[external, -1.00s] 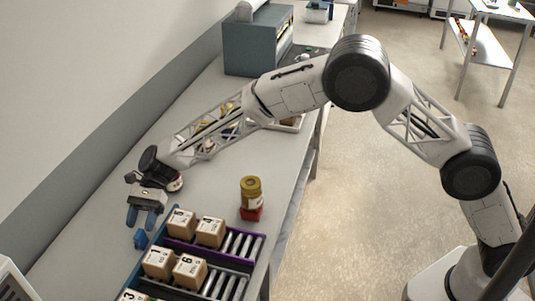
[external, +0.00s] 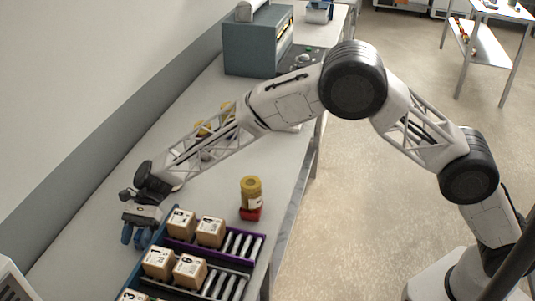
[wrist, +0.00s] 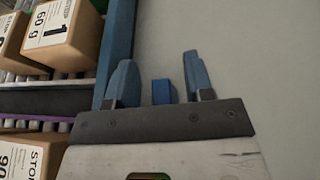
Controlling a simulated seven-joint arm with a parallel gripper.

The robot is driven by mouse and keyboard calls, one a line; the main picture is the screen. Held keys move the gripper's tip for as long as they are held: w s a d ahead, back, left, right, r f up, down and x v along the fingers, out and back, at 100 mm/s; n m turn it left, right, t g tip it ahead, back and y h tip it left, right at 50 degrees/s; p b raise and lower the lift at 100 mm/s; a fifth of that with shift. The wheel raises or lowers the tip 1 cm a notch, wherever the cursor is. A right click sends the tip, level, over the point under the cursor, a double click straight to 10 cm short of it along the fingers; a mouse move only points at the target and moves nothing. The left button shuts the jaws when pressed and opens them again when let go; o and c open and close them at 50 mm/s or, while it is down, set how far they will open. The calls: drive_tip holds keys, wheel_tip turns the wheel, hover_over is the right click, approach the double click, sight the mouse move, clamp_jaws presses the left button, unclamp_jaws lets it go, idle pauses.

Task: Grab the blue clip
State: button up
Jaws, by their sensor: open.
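The blue clip (wrist: 162,92) shows in the wrist view as a small blue block between the two blue fingers of my gripper (wrist: 161,75). There are gaps on both sides of it, and the fingers are open. Part of the clip is hidden behind the dark gripper plate. In the external view my gripper (external: 134,237) points down near the table, just left of the box rack. There I cannot tell the clip apart from the blue fingers.
A roller rack (external: 246,247) with several numbered cardboard boxes (external: 189,270) stands right beside the gripper; its blue side rail (wrist: 117,45) is close to one finger. A yellow-lidded jar with a red base (external: 250,198) stands further right. The table (external: 85,235) is clear to the left.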

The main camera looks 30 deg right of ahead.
sight(136, 238)
clamp_jaws()
idle(0.3)
drive_tip(key=shift+r, duration=5)
